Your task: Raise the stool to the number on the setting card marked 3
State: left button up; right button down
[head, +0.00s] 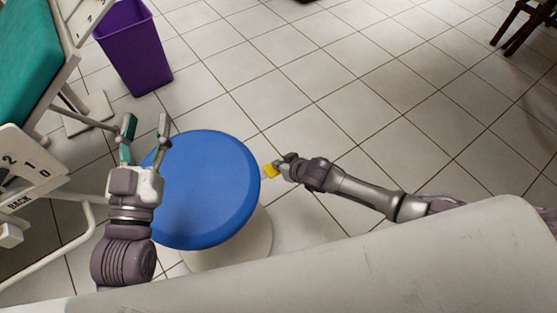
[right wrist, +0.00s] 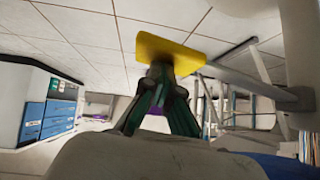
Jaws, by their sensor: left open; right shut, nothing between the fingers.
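The stool has a round blue seat (head: 210,185) on a whitish base (head: 245,245) and stands at the centre-left of the head view. My left gripper (head: 146,125) is open, its fingers over the seat's left edge, with nothing between them. My right gripper (head: 281,163) is shut and empty at the seat's right side. A small yellow plate (head: 270,170) sits at its fingertips, next to the seat's rim. In the right wrist view the yellow plate (right wrist: 170,50) is just beyond the closed fingertips (right wrist: 160,72); I cannot tell whether they touch. I see no setting card.
A dental chair with a teal cushion (head: 25,50) stands at the left; its white plate (head: 30,170) reads 2, 1, 0 and BACK. A purple bin (head: 133,45) is behind it. Blue drawers (right wrist: 48,108) show in the right wrist view.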

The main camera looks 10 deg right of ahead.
jog(key=shift+s+d+f, duration=0.15)
jog(key=shift+f, duration=0.25)
jog(key=shift+s+f, duration=0.1)
jog(key=shift+f, duration=0.05)
jog(key=shift+s+f, duration=0.15)
dwell(0.8)
jog(key=shift+d, duration=0.1)
jog(key=shift+s+d, duration=0.1)
jog(key=shift+s, duration=0.05)
jog(key=w+r+v, duration=0.1)
jog(key=v, duration=1.1)
jog(key=shift+a+r, duration=0.15)
jog(key=shift+a, duration=0.2)
jog(key=shift+w, duration=0.15)
